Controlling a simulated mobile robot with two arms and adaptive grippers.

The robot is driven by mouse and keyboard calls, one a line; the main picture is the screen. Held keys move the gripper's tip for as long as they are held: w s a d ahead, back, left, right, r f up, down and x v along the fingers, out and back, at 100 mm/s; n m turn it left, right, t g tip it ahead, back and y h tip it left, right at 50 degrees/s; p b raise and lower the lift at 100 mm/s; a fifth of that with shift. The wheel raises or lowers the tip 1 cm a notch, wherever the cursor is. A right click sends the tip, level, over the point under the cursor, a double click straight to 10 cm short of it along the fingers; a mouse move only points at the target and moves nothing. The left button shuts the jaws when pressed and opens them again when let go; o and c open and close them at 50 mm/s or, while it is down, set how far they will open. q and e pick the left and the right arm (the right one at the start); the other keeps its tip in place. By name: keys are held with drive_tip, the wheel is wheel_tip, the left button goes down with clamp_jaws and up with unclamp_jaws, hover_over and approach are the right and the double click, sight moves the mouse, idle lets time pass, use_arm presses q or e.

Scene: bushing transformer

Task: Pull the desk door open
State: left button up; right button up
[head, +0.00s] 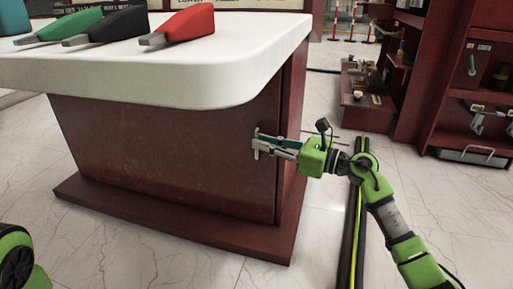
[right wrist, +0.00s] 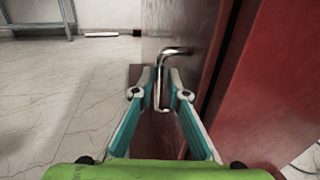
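The desk (head: 165,80) has a thick white top over a dark red body. Its door (head: 180,150) is the front panel and looks closed in the head view. A metal handle (right wrist: 176,51) sticks out from the door surface in the right wrist view. My right gripper (head: 268,144) is at the right part of the door, at the handle. In the right wrist view my right gripper (right wrist: 160,80) has its fingertips apart, one on each side of the handle's bar. No firm contact shows. My left gripper is out of view.
Green, black and red wedge-shaped tools (head: 184,24) lie on the desk top. A dark red plinth (head: 180,225) juts out below the door. Red shelves (head: 480,80) stand at the right. A black and yellow strip (head: 352,230) runs along the floor. The tiled floor before the desk is clear.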

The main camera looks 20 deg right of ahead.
drive_tip(key=shift+b+x, duration=0.35)
drive_tip(key=shift+x, duration=0.9)
drive_tip(key=shift+c, duration=0.3)
clamp_jaws()
